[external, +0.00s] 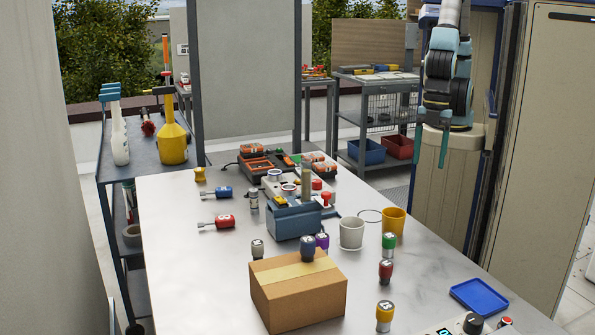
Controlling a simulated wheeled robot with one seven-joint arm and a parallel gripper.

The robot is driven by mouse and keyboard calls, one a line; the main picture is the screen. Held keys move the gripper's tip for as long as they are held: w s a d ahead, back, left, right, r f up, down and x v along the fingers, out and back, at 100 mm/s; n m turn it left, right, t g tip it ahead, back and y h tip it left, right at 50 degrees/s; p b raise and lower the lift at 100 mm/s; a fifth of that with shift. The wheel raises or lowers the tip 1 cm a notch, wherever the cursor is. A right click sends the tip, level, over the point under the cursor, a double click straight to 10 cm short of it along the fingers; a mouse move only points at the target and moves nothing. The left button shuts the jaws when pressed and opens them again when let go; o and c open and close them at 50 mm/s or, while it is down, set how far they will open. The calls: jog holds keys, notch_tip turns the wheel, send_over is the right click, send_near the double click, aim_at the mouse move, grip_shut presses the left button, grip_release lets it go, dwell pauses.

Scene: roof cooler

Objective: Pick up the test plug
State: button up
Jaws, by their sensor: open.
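I cannot tell for sure which item is the test plug. A blue plug-like piece (222,193) and a red one (224,221) lie on their sides at the left of the table, each with a thin metal end pointing left. My gripper (431,148) hangs at the upper right, pointing down, open and empty, well apart from all of these.
The table (190,285) also holds a cardboard box (298,297), a blue-grey toolbox (294,223), a white cup (352,234), a yellow cup (392,222) and a blue tray (479,297). A side shelf (140,160) holds bottles. The table's left front is clear.

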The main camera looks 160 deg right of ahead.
jog(key=shift+o, duration=0.5)
jog(key=shift+w, duration=0.1)
jog(key=m+g+b, duration=0.2)
jog(key=m+b, duration=0.1)
jog(key=b, duration=1)
send_near(386, 263)
jog(key=shift+s+d, duration=0.1)
jog(key=shift+s, duration=0.3)
jog(key=shift+w+f, duration=0.1)
jog(key=shift+w, duration=0.05)
notch_tip(386, 263, down, 10)
jog(key=p, duration=0.3)
jog(key=shift+w+f, duration=0.1)
jog(key=shift+f, duration=0.05)
jog(key=shift+c, duration=0.4)
grip_shut()
